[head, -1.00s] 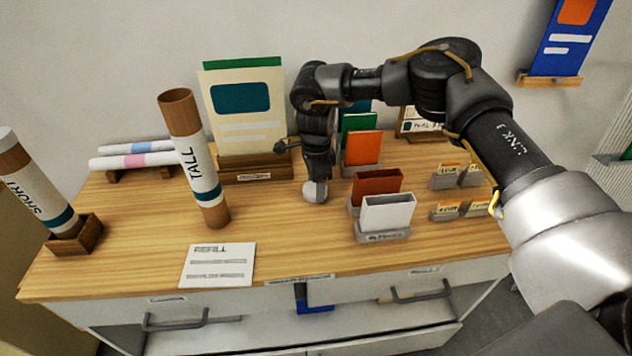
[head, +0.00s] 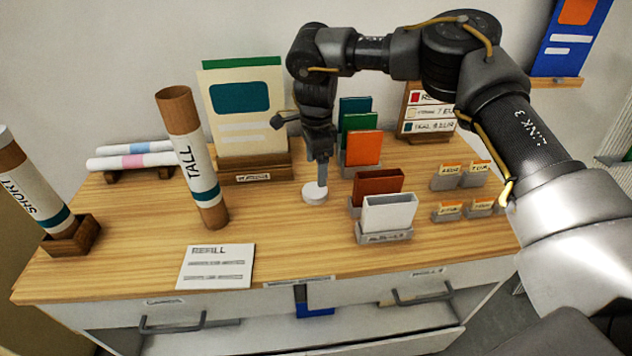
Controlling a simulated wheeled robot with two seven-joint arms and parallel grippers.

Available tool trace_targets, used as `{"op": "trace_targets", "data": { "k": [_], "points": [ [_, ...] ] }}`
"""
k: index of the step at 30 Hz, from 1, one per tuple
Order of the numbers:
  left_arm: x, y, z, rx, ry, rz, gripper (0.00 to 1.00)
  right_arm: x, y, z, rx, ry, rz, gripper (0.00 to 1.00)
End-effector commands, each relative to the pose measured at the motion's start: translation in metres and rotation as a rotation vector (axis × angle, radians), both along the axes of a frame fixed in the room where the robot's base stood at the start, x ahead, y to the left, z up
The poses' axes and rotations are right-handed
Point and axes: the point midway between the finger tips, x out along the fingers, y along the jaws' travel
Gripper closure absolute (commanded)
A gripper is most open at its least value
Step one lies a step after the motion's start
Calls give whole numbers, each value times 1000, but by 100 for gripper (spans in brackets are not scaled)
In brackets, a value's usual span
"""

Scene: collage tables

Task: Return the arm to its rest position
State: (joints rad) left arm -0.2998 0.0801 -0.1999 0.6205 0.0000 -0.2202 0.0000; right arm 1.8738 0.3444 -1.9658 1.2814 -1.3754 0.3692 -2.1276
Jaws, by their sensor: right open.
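My right arm reaches in from the right side of the head view and bends down over the table. Its gripper (head: 321,183) points downward just above a small white round object (head: 314,192) on the wooden tabletop (head: 290,240). The gripper is open; whether its fingertips touch the white object I cannot tell. My left gripper does not show.
A tall tube (head: 194,160) stands left of the gripper, and a short tube (head: 28,185) leans in a wooden holder. Card holders (head: 385,225) stand close on the right. A refill card (head: 217,266) lies in front. The table's front middle is clear.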

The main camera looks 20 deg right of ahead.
Motion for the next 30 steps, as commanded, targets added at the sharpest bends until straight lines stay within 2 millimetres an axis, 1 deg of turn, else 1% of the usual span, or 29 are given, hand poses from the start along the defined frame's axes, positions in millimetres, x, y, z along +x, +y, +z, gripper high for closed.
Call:
{"op": "trace_targets", "data": {
  "k": [1, 3, 6, 9, 13, 20, 23, 30],
  "points": [
    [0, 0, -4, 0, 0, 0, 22, 1, 0, 10, 1, -4, 0, 20],
    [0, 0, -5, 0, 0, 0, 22, 1, 0, 23, 0, -3, 0, 20],
    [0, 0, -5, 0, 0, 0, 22, 1, 0, 39, 0, -2, 0, 20],
    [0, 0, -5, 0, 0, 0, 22, 1, 0, 49, -1, -1, 1, 20],
    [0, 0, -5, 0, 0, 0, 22, 1, 0, 55, 0, 0, 0, 20],
    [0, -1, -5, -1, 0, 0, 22, 1, 0, 56, 0, 0, 0, 20],
    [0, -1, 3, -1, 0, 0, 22, 1, 0, 64, 0, 0, 0, 20],
    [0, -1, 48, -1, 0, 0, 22, 1, 0, 109, 0, 0, 0, 20]
  ]
}}
